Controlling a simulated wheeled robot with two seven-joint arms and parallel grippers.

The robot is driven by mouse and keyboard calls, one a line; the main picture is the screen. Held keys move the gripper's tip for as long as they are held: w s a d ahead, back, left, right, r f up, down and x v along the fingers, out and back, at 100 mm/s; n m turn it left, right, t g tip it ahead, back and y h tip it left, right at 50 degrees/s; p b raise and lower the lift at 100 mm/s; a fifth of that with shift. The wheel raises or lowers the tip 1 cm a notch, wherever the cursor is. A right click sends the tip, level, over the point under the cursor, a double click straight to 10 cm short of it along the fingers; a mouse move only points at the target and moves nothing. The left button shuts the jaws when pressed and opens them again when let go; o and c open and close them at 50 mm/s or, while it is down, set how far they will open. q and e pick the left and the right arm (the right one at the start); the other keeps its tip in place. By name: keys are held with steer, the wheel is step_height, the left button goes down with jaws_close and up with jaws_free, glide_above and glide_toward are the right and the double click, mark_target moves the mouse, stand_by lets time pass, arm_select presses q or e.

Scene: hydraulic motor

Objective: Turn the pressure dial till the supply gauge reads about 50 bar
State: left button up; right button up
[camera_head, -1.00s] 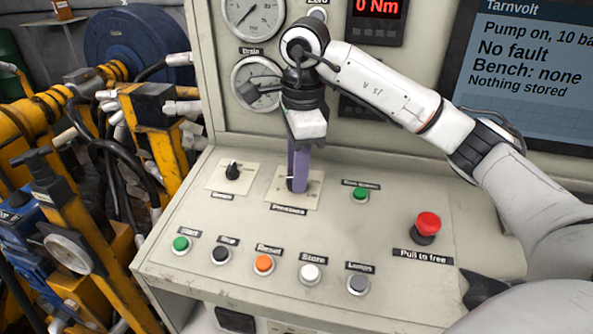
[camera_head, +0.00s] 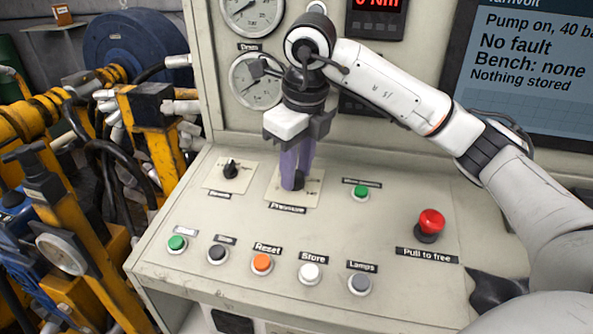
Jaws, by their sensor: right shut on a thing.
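The pressure dial (camera_head: 298,182) is a dark knob on a pale plate (camera_head: 308,203) labelled Pressure, in the middle of the sloped panel. My right gripper (camera_head: 293,185) points down with its purple fingers shut on the dial, which they partly hide. The screen (camera_head: 530,65) at the upper right reads "Pump on, 40 ba", cut off at the edge, with "No fault". Two round gauges are at the upper left: one (camera_head: 250,12) cut off by the top edge, and one (camera_head: 250,85) partly covered by my wrist. I cannot make out which is the supply gauge. My left gripper is not in view.
A second small knob (camera_head: 231,170) sits left of the dial. A green button (camera_head: 361,193) and a red stop button (camera_head: 431,223) are to the right. A row of several buttons, including an orange one (camera_head: 262,264), runs along the front. Yellow machinery stands at the left.

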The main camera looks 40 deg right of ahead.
steer(key=shift+m+b, duration=0.3)
steer(key=shift+m, duration=1.3)
steer(key=shift+r, duration=0.1)
steer(key=o, duration=1)
steer(key=shift+o, duration=0.2)
step_height(320, 180, up, 10)
steer(key=s+p, duration=0.2)
steer(key=shift+a, duration=0.4)
steer(key=shift+s, duration=0.15)
